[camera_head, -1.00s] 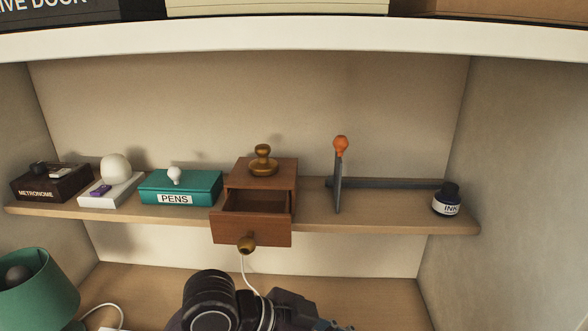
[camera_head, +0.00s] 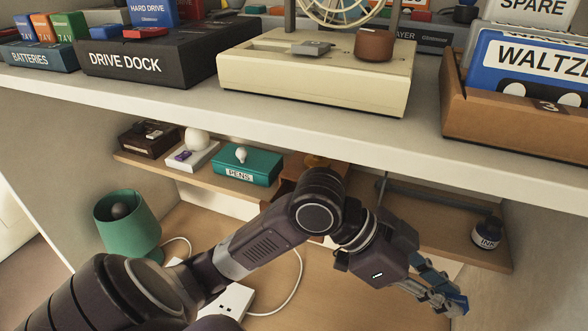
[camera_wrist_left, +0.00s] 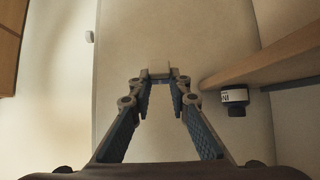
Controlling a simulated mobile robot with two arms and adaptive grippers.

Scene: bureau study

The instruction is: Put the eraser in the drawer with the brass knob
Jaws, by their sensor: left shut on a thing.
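My left gripper (camera_head: 446,298) reaches out past the wooden box toward the lower right, in front of and below the small shelf. It is shut on a small pale block (camera_wrist_left: 158,73), which I take to be the eraser, seen between the fingertips in the left wrist view. The small brown wooden box (camera_head: 293,168) that holds the drawer stands on the shelf, mostly hidden behind my left arm. The drawer's brass knob and opening are hidden now. My right gripper is not in view.
The small shelf (camera_head: 440,240) also holds a teal PENS box (camera_head: 247,168) and an ink bottle (camera_head: 486,233), the latter near my left gripper. A thick white shelf (camera_head: 300,130) overhangs it. A green lamp (camera_head: 127,224) stands lower left.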

